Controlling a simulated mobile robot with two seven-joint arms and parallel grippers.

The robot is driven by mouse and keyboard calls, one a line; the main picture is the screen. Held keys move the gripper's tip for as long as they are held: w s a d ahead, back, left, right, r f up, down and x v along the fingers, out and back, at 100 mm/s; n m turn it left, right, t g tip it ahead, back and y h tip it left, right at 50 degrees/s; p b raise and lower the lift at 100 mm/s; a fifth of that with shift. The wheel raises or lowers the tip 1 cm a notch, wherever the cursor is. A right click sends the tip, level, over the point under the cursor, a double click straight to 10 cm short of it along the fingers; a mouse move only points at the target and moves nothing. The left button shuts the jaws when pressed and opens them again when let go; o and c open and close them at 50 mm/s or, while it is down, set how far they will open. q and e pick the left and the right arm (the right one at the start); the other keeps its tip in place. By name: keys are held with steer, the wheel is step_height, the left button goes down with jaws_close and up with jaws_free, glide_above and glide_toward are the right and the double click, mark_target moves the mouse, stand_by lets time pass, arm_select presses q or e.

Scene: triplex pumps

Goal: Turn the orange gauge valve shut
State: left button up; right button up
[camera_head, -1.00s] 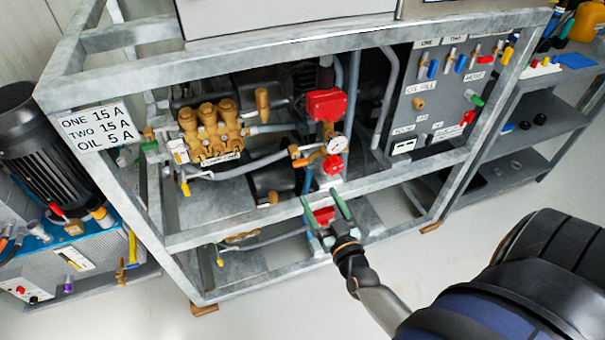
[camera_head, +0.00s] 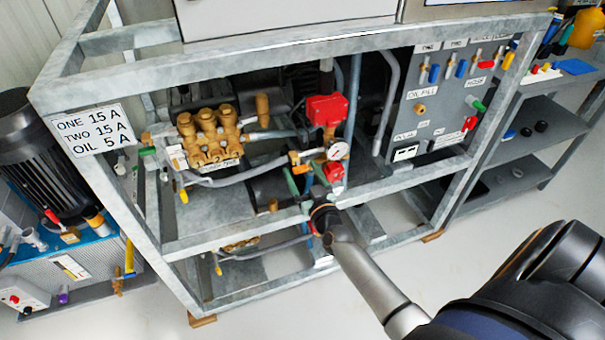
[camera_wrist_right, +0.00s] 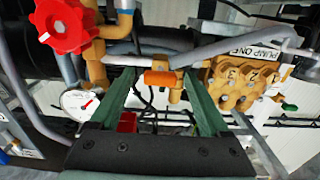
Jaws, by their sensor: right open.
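The orange gauge valve (camera_head: 300,169) sits on the brass fitting beside the round white pressure gauge (camera_head: 338,151), inside the metal frame. In the right wrist view its orange handle (camera_wrist_right: 160,79) lies crosswise between my green fingertips, with room on both sides. The gauge (camera_wrist_right: 80,101) is to the left there. My right gripper (camera_head: 308,180) is open and reaches in over the frame's middle rail, just below the valve. It also shows in the right wrist view (camera_wrist_right: 154,82). I cannot tell whether a finger touches the handle. My left gripper is not in view.
A red knob (camera_wrist_right: 64,26) and brass pipe sit close to the left of the valve. The brass pump head (camera_head: 210,135) labelled PUMP ONE is to its left in the head view. The frame's middle rail (camera_head: 240,227) runs under my gripper.

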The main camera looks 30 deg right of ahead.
steer(key=shift+c, duration=0.3)
jaws_close()
stand_by(0.3)
